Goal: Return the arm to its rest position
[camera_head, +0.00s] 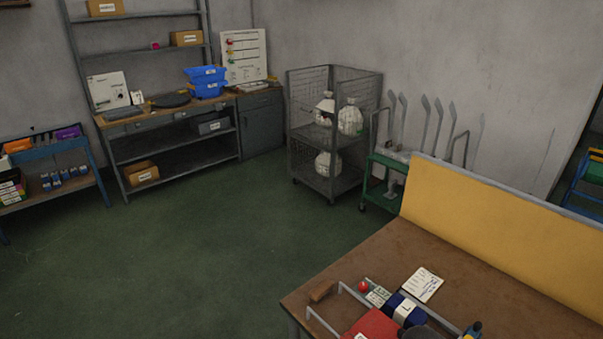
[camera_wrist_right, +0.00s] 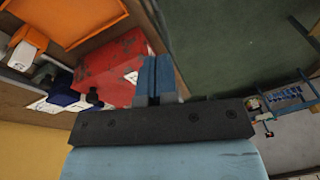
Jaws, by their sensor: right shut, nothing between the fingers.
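My right gripper (camera_wrist_right: 157,68) shows in the right wrist view, with its two blue fingers together and nothing between them. The fingers point up the picture, beside a red box (camera_wrist_right: 108,66) on the brown table; whether they touch it I cannot tell. Green floor (camera_wrist_right: 225,45) lies to the right of the fingers. Neither gripper shows in the head view, and my left gripper is in no frame.
The brown table (camera_head: 400,258) has a yellow panel (camera_head: 490,220) along its back. A red box (camera_head: 374,324), a dark blue item (camera_head: 397,304) and a white card (camera_head: 424,285) lie near its front. An orange tray (camera_wrist_right: 70,15) is left of the gripper. Green floor is open beyond.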

